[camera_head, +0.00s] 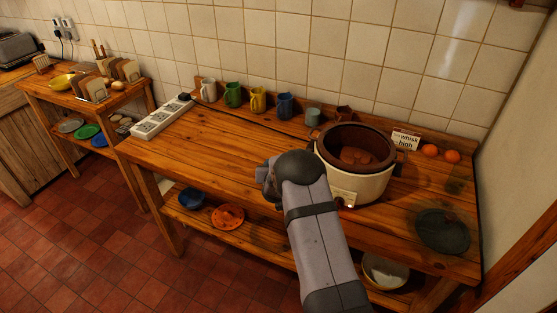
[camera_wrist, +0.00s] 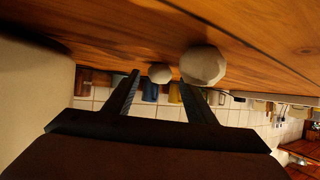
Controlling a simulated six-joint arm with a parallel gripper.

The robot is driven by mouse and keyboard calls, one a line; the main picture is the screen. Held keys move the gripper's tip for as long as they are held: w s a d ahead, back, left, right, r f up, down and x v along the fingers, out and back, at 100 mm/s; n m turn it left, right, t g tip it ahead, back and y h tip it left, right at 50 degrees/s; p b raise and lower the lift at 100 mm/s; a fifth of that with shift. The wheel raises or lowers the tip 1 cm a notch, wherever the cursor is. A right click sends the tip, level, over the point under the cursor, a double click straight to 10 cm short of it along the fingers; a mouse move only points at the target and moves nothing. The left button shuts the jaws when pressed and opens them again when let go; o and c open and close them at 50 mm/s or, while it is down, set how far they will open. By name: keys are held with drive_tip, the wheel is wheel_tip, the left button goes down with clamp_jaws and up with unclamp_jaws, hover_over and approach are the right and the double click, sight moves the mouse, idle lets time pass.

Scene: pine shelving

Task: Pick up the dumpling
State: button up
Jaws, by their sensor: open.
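My gripper (camera_wrist: 161,83) is open, its two dark fingers reaching low over the wooden tabletop in the wrist view, which appears upside down. Two pale, rounded lumps sit on the tabletop beyond the fingers. The smaller lump (camera_wrist: 160,73) appears between the fingertips, and the larger lump (camera_wrist: 203,66) is by the right fingertip. Either could be the dumpling; I cannot tell which. Nothing shows held. In the head view my arm covers both lumps and most of the gripper, left of the slow cooker.
The slow cooker (camera_head: 375,185) stands close right of my arm, open, with a brown pot. Mugs (camera_head: 257,101) line the back edge. A power strip (camera_head: 160,118) lies at the left end and a dark lid (camera_head: 442,230) at the right. The left-middle tabletop is clear.

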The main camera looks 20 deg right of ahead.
drive_tip(key=shift+x, duration=1.2)
drive_tip(key=c, duration=0.8)
drive_tip(key=shift+c, duration=0.2)
drive_tip(key=shift+r, duration=0.15)
wheel_tip(320, 180, up, 10)
drive_tip(key=b, duration=0.1)
drive_tip(key=shift+b, duration=0.3)
